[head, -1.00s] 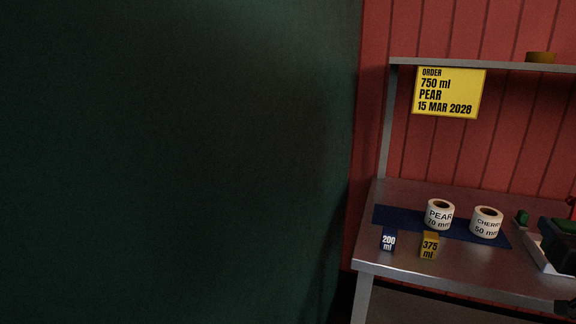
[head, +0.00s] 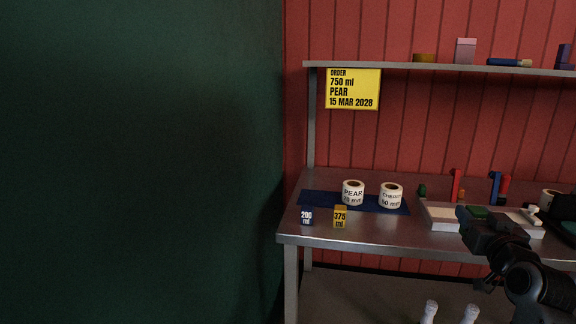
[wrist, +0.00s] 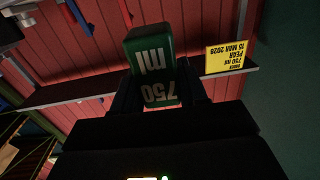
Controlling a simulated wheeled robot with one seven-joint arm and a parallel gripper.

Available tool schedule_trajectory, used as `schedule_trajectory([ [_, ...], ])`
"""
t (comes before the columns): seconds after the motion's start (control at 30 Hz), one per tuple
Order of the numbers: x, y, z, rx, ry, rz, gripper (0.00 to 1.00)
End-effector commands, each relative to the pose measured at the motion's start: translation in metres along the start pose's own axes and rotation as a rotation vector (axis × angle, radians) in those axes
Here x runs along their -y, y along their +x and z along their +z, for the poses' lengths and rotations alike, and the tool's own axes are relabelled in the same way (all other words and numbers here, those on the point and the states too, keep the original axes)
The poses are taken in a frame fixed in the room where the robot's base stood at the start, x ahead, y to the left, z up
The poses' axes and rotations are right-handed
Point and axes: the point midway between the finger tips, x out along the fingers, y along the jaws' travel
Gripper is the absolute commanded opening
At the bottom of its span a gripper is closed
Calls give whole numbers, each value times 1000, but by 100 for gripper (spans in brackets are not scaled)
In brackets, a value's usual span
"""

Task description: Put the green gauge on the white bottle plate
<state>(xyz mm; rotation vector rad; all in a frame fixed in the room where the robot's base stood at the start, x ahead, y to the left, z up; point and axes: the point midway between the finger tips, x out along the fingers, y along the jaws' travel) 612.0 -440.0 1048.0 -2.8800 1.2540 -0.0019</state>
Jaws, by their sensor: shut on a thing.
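The green gauge (wrist: 148,52), marked 750 ml, is between the fingers of my gripper (wrist: 158,92) in the wrist view, where its lettering appears upside down. In the head view my gripper (head: 464,216) is over the right part of the bench, with a green patch (head: 479,211) beside its tip that looks like the gauge. Behind and below the gripper lies a flat white plate (head: 436,221), partly hidden by my arm; I take it for the bottle plate. I cannot tell the gap between gauge and plate.
A blue mat (head: 320,199) holds a PEAR roll (head: 353,193) and a CHERRY roll (head: 391,196). Red (head: 456,186) and blue (head: 494,187) upright items stand behind the plate. A shelf (head: 400,66) runs above.

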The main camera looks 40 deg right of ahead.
Motion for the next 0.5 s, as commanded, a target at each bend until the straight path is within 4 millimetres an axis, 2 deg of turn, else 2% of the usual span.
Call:
schedule_trajectory([
  [0.27, 47, 8, 26, 3, 0, -71, 11],
  [0.37, 70, 10, 39, 3, 0, -106, 11],
  [0.5, 117, 10, 66, 6, 1, -175, 11],
])
